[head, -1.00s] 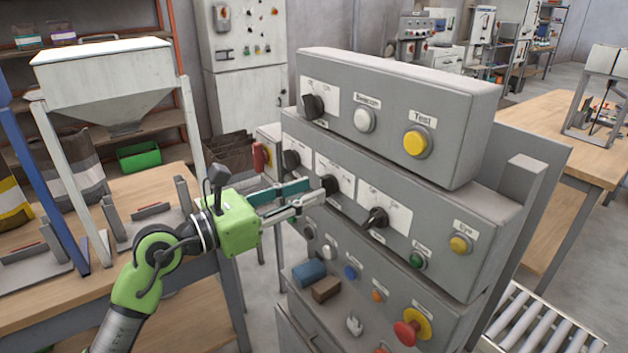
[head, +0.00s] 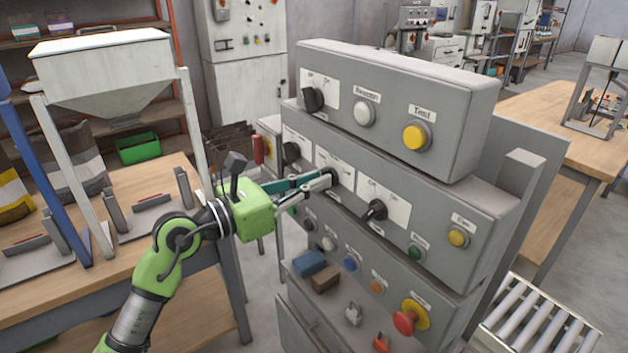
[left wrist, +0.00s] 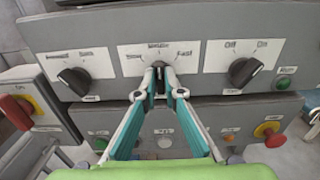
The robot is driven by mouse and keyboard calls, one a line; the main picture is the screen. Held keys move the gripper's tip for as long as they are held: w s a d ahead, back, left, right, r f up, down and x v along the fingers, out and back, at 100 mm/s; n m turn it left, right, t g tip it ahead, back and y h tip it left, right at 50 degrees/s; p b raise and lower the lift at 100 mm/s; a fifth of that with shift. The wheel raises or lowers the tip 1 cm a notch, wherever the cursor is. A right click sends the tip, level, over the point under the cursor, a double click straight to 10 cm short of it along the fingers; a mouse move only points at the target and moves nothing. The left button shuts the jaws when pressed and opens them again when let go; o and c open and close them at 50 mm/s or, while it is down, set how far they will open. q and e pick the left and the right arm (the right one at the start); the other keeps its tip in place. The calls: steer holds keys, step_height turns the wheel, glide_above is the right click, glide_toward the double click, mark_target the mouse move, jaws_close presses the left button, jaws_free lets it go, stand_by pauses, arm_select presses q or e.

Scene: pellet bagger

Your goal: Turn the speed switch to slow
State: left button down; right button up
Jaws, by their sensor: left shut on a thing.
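The speed switch is a dark rotary knob on the middle white plate (head: 345,181) of the grey control panel. In the left wrist view this plate (left wrist: 131,55) carries several labels, with "Fast" at its right. My left gripper (head: 329,178) reaches the knob from the left in the head view. In the left wrist view its fingertips (left wrist: 159,69) are closed around the knob and hide most of it, so its pointing direction cannot be read. My right gripper is not in view.
Similar black knobs sit to the left (left wrist: 75,80) and right (left wrist: 243,70) on the same row. A red emergency button (head: 405,322) and a green button (head: 416,252) are lower down. A workbench (head: 150,212) with a hopper (head: 110,75) stands left.

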arm_select(q)
steer(key=shift+w+a+n+p, duration=0.1)
steer(key=shift+n+p, duration=2.35)
steer(key=shift+p, duration=0.55)
steer(key=shift+w+a+n+p, duration=0.1)
steer(key=shift+n+p, duration=2.35)
steer(key=shift+p, duration=0.55)
steer(key=c, duration=2.1)
jaws_free()
steer(key=shift+c, duration=0.2)
steer(key=v, duration=1.2)
steer(key=shift+f, duration=0.1)
